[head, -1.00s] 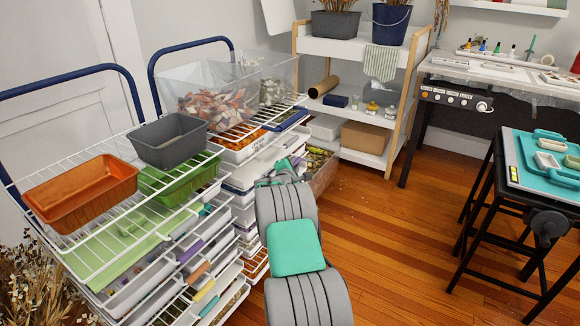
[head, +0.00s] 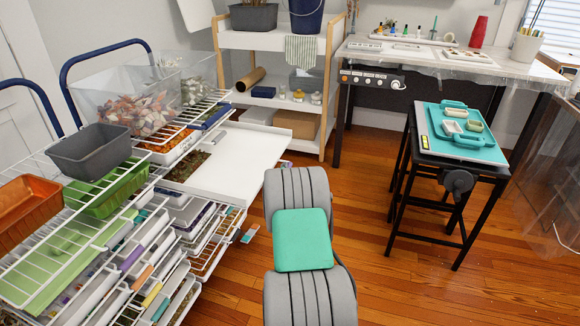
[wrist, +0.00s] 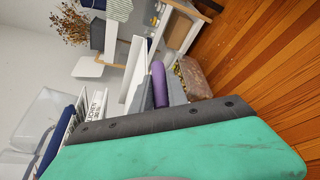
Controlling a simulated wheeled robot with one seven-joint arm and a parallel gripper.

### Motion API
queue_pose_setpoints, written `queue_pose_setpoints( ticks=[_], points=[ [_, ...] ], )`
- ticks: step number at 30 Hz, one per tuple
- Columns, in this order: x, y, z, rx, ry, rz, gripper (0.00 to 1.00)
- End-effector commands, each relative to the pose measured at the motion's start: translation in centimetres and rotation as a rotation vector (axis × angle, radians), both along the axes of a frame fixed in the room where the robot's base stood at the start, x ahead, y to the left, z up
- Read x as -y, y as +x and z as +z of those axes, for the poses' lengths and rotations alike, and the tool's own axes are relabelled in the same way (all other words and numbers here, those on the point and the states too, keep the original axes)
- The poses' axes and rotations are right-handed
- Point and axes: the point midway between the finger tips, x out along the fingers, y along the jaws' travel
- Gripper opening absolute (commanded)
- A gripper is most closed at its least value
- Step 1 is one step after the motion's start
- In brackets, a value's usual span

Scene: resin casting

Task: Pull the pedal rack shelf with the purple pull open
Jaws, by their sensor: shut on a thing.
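The rack shelf (head: 232,150) is a flat white tray standing far out of the right-hand rack in the head view, with dark dried material at its inner end. Its purple pull (wrist: 158,78) shows upright in the wrist view, between the grey fingers of my gripper (wrist: 160,98), which is shut on it. The white shelf front (wrist: 134,68) rises beside the pull. In the head view my grey and green arm hides the gripper and the pull at the shelf's outer end.
Another purple pull (head: 132,258) is on a lower shelf of the near rack. A wooden shelf unit (head: 271,42) stands behind the pulled shelf. A black stool (head: 447,170) with a teal tray stands to the right. Open wooden floor (head: 365,220) lies between the arm and stool.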

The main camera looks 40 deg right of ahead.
Motion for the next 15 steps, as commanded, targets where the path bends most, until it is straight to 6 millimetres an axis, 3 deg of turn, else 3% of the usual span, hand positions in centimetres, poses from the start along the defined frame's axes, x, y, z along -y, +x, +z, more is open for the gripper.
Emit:
queue_pose_setpoints(
  ticks=[13,14,15],
  points=[
    [-0.52,0.17,0.16,0.002,-0.002,0.015,0.00],
    [-0.52,0.17,0.16,0.002,-0.002,0.015,0.20],
    [-0.51,0.16,0.17,0.003,-0.002,0.015,0.23]
  ],
)
